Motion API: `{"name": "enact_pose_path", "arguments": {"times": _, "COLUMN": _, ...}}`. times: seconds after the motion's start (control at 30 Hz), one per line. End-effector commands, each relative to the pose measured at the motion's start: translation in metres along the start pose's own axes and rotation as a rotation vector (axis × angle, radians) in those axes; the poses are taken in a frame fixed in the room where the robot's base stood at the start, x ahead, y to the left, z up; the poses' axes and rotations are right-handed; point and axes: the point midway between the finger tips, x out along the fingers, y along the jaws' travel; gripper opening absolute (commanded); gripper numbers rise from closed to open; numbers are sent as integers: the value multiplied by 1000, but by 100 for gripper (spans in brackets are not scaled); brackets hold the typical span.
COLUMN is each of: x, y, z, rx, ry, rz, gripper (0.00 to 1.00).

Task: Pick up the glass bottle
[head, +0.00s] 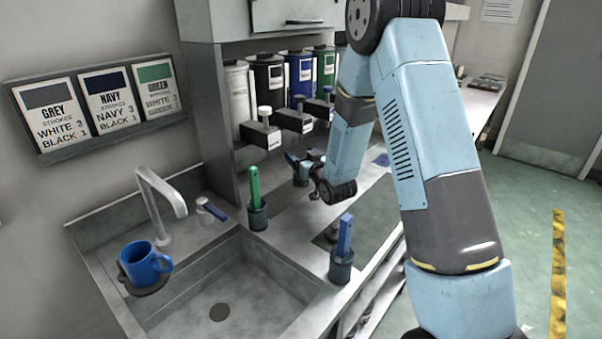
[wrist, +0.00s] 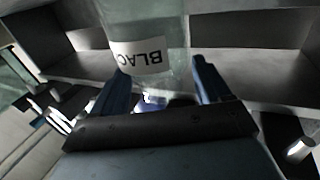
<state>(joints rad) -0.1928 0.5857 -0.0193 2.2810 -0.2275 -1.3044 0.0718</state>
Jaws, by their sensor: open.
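A clear glass bottle (wrist: 150,25) with a white label reading "BLAC" fills the upper middle of the wrist view. My gripper (wrist: 160,82) is open, with one blue finger on each side of the bottle's lower part in that picture. I cannot tell whether either finger touches the glass. In the head view my gripper (head: 300,163) is low over the counter below the dispensers, and I cannot make out the bottle there.
Dispensers in white, black (head: 268,85), blue and green stand in the cabinet behind. A green-handled tool (head: 254,187) and a blue-handled tool (head: 345,236) stand in dark cups. A sink (head: 265,295), a tap (head: 162,205) and a blue mug (head: 143,263) are left of my arm.

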Motion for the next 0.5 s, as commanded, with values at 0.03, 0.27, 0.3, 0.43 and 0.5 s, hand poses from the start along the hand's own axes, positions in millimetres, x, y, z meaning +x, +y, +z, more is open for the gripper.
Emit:
{"name": "enact_pose_path", "arguments": {"times": 0.03, "x": 3, "y": 0, "z": 0, "rx": 0, "ry": 0, "rz": 0, "gripper": 76}}
{"name": "enact_pose_path", "arguments": {"times": 0.27, "x": 4, "y": 0, "z": 0, "rx": 0, "ry": 0, "rz": 0, "gripper": 76}}
{"name": "enact_pose_path", "arguments": {"times": 0.3, "x": 4, "y": 0, "z": 0, "rx": 0, "ry": 0, "rz": 0, "gripper": 75}}
{"name": "enact_pose_path", "arguments": {"times": 0.43, "x": 4, "y": 0, "z": 0, "rx": 0, "ry": 0, "rz": 0, "gripper": 62}}
{"name": "enact_pose_path", "arguments": {"times": 0.5, "x": 4, "y": 0, "z": 0, "rx": 0, "ry": 0, "rz": 0, "gripper": 55}}
